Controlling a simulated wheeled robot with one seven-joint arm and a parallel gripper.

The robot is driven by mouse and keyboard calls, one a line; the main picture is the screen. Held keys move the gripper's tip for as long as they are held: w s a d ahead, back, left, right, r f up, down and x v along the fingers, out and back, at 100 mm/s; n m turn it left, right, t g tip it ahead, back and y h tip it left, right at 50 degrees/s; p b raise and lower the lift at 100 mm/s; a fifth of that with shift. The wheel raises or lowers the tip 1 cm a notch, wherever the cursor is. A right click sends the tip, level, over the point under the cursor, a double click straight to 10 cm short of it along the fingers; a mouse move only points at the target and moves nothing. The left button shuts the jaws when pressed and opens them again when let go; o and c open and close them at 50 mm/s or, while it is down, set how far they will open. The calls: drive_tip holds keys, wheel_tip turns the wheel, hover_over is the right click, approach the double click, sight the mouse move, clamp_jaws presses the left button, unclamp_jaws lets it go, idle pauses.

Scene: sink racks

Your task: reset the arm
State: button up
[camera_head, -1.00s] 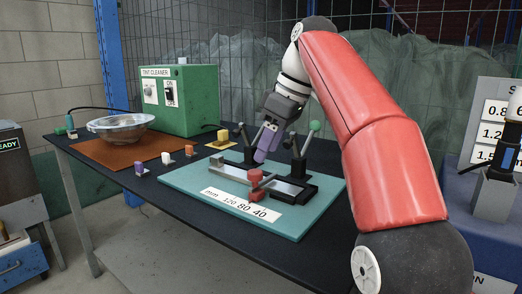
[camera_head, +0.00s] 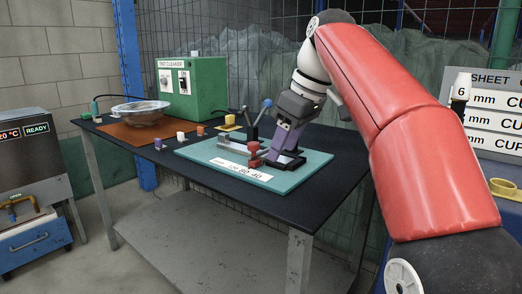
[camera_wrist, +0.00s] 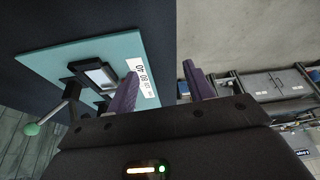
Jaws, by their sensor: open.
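My gripper (camera_head: 280,160) has purple fingers and is open. In the head view its fingers overlap the right part of the clamp fixture on the teal board (camera_head: 310,165). A green knob (camera_wrist: 32,129) shows at lower left in the wrist view. My fingers hide part of the fixture.
The dark table (camera_head: 330,195) also holds a green tint cleaner box (camera_head: 205,92), a metal bowl (camera_head: 140,108) on a brown mat and several small coloured blocks. A heater (camera_head: 25,165) stands left, a rack of labelled sheets (camera_head: 490,125) right. A wire fence is behind.

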drive_tip(key=s+d+f+m, duration=0.2)
drive_tip(key=s+f, duration=0.1)
drive_tip(key=s+d+f+m+t+h, duration=0.1)
drive_tip(key=s+f+m, duration=0.1)
drive_tip(key=s+f, duration=0.1)
drive_tip(key=s+d+f+m+t+h, duration=0.1)
drive_tip(key=s+d+f+m, duration=0.1)
drive_tip(key=s+f, duration=0.1)
drive_tip(key=shift+s+d+f, duration=0.15)
drive_tip(key=shift+s, duration=0.25)
drive_tip(key=shift+s+d+f, duration=0.15)
drive_tip(key=shift+s, duration=0.25)
drive_tip(key=s+d+f+m, duration=0.2)
drive_tip(key=s+f, duration=0.3)
drive_tip(key=f, duration=0.3)
drive_tip(key=s+d+f+m+t+h, duration=0.1)
drive_tip(key=s+d+f+m, duration=0.2)
drive_tip(key=s+f, duration=0.3)
wheel_tip(320, 180, down, 3)
drive_tip(key=shift+s+r+h, duration=0.2)
drive_tip(key=shift+s+h, duration=0.1)
